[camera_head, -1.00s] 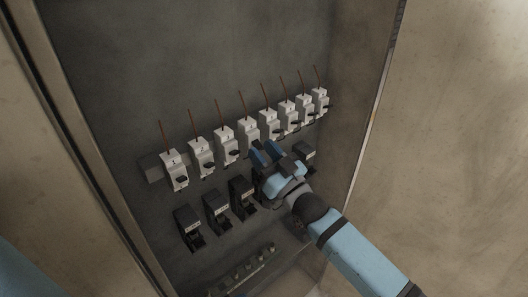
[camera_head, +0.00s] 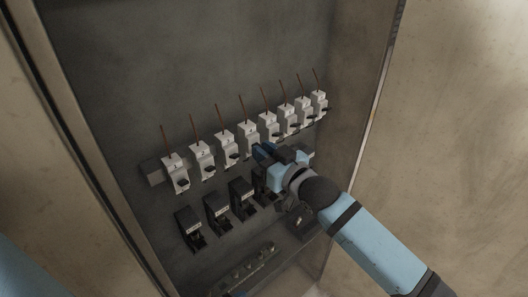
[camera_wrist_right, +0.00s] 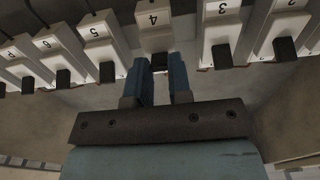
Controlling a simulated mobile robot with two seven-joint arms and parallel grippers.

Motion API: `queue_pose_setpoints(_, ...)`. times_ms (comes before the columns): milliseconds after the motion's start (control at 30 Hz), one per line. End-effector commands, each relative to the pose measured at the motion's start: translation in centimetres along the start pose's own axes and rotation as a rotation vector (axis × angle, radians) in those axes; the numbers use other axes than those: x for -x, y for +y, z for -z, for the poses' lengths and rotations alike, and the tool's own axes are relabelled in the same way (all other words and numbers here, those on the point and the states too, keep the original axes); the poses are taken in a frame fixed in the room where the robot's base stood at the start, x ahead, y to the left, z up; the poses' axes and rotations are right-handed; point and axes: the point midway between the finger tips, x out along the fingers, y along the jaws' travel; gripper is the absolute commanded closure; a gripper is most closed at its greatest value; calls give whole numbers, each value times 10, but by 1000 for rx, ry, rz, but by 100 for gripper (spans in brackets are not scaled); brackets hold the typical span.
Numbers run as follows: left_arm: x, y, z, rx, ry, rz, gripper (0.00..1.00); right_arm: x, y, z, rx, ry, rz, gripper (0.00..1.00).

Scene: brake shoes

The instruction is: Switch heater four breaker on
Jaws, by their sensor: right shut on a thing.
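The heater four breaker (camera_head: 249,127) is a white unit marked 4, fourth from the left in the upper row. In the right wrist view, where the row appears upside down, the same breaker (camera_wrist_right: 153,22) is at the top centre. My right gripper (camera_head: 260,150) is at its lower front. In the wrist view the two blue fingers (camera_wrist_right: 162,72) stand on either side of its small dark switch lever (camera_wrist_right: 158,60), shut on it. The lever is mostly hidden in the head view. My left gripper is not in view.
Neighbouring white breakers stand close on both sides, such as number 3 (camera_head: 227,146) and number 5 (camera_head: 268,123). A row of black units (camera_head: 217,209) sits below. The cabinet's right wall (camera_head: 352,105) is near my right arm. A terminal strip (camera_head: 246,269) lies lower down.

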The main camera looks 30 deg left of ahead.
Motion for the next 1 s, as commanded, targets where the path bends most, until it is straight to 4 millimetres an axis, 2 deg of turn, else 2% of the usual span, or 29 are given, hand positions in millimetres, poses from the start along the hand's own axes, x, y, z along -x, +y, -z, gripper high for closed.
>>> queue_pose_setpoints(400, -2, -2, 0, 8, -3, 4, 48, -1, 0, 8, 1, -212, 0, 100)
queue_pose_setpoints(967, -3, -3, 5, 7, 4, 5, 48, -1, 0, 8, -1, -246, 1, 100)
queue_pose_setpoints(1000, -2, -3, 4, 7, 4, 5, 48, -1, 0, 8, -1, -246, 1, 74)
